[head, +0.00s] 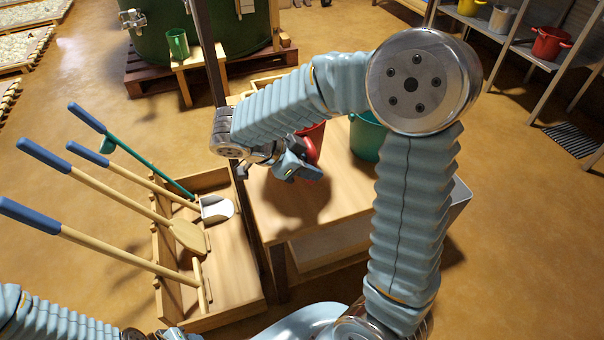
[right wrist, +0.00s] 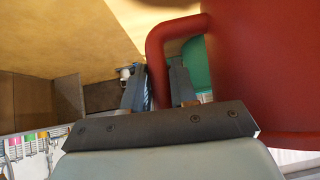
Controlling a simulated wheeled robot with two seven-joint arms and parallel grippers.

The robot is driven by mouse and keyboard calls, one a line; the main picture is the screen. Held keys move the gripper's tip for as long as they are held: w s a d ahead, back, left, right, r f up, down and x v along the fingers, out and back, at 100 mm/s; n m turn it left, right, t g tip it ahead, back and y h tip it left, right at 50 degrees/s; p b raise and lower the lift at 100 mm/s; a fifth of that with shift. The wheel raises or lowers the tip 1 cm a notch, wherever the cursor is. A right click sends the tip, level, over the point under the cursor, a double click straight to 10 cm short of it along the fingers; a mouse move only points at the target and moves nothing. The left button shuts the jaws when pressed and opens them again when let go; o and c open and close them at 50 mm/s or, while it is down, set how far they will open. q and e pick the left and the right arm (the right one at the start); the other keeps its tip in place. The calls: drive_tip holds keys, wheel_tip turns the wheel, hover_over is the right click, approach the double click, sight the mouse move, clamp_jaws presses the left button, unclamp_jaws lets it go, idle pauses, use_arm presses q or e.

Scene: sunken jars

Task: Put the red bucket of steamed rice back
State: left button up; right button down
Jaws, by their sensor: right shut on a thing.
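The red bucket (head: 312,138) is at the wooden table, mostly hidden behind my right forearm and gripper in the head view. In the right wrist view the red bucket (right wrist: 262,75) fills the right side, with its loop handle reaching between my fingers. My right gripper (head: 300,168) is shut on that handle; it also shows in the right wrist view (right wrist: 163,80). The bucket's contents are hidden, and I cannot tell whether its base touches the table. My left arm shows only at the lower left edge, and its gripper is out of view.
A green bucket (head: 367,138) stands on the wooden table (head: 330,205) right of the red one. A wooden rack (head: 228,262) with long-handled tools stands left. A green mug (head: 178,43) is on a small stand. Shelves at upper right hold another red pot (head: 550,43).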

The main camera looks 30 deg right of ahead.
sight(308, 184)
drive_tip(key=shift+f, duration=2.5)
drive_tip(key=shift+f, duration=0.1)
drive_tip(key=c, duration=0.9)
unclamp_jaws()
drive_tip(key=shift+r, duration=0.3)
drive_tip(key=v, duration=1.2)
drive_tip(key=shift+f, duration=0.15)
